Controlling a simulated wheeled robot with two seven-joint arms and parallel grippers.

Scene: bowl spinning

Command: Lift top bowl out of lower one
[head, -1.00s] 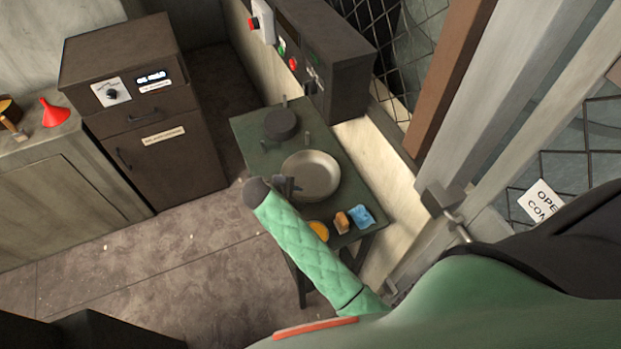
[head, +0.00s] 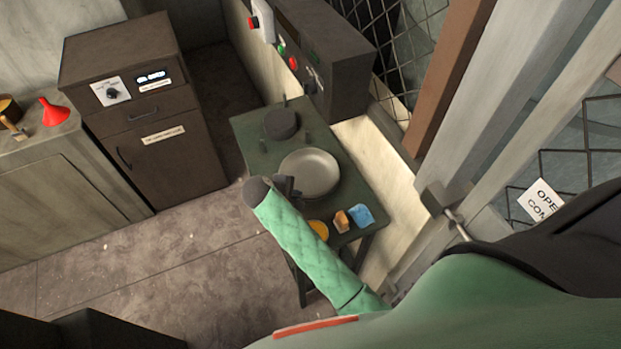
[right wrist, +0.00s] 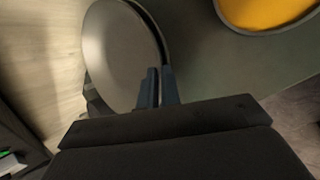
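A pale metal bowl (head: 310,174) sits on the green table (head: 349,206) in the head view. In the right wrist view the top bowl (right wrist: 118,58) fills the upper left, and a dark curved edge along its right side looks like the lower bowl's rim. My right gripper (head: 295,188) is at the bowl's near left edge. In the right wrist view its two fingers (right wrist: 161,87) are close together with the top bowl's rim running in between them. The fingers hide part of the rim. My left gripper is not in view.
A dark round pot-like object (head: 281,123) stands behind the bowl. An orange-filled dish (head: 319,230), a small orange-brown item (head: 341,221) and a blue item (head: 363,216) lie in front. A dark control box (head: 330,65) borders the table's back.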

